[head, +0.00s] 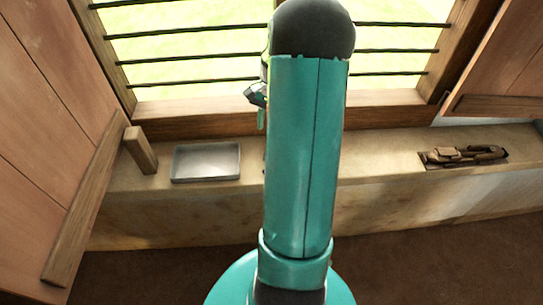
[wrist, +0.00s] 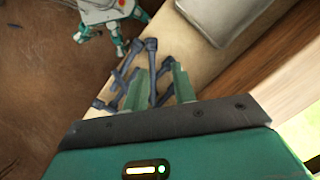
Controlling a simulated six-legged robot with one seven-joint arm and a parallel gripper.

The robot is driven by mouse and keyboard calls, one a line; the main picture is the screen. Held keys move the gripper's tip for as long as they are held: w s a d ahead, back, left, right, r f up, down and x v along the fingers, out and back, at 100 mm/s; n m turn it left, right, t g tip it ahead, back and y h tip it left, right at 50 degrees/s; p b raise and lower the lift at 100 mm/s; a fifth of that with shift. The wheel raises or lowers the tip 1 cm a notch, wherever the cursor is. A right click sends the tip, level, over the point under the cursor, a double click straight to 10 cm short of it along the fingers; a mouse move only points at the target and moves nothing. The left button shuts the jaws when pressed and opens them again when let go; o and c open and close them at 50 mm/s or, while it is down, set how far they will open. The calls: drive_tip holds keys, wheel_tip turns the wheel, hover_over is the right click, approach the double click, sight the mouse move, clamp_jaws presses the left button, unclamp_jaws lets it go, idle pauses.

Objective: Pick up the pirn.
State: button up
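In the wrist view, several slim blue-grey rods with knobbed ends, which look like pirns (wrist: 152,58), lie in a loose cluster on the pale ledge. I cannot tell which single one the task means. My gripper (wrist: 158,86) is over the cluster with its two green fingers apart. One rod shows in the gap between the fingers, and others lie beside and partly behind the left finger. I cannot tell whether the fingers touch any of them. In the head view my arm hides the pirns, and only a bit of what may be my gripper shows at its left edge.
A grey shallow tray (head: 206,178) sits on the ledge (head: 375,172), near the pirns in the wrist view. A wooden block (head: 140,150) stands left of it. A dark metal-and-wood piece (head: 463,155) lies far right. Behind is a barred window (head: 180,50) between wooden shutters.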

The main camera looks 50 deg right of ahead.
drive_tip(key=s+f, duration=0.1)
drive_tip(key=f, duration=0.2)
drive_tip(key=s+d+f+m, duration=0.1)
drive_tip(key=f, duration=0.3)
drive_tip(key=s+f+m+y, duration=0.1)
drive_tip(key=f, duration=0.3)
drive_tip(key=shift+s+d, duration=0.25)
drive_tip(key=shift+d, duration=0.1)
drive_tip(key=shift+x, duration=2.6)
clamp_jaws()
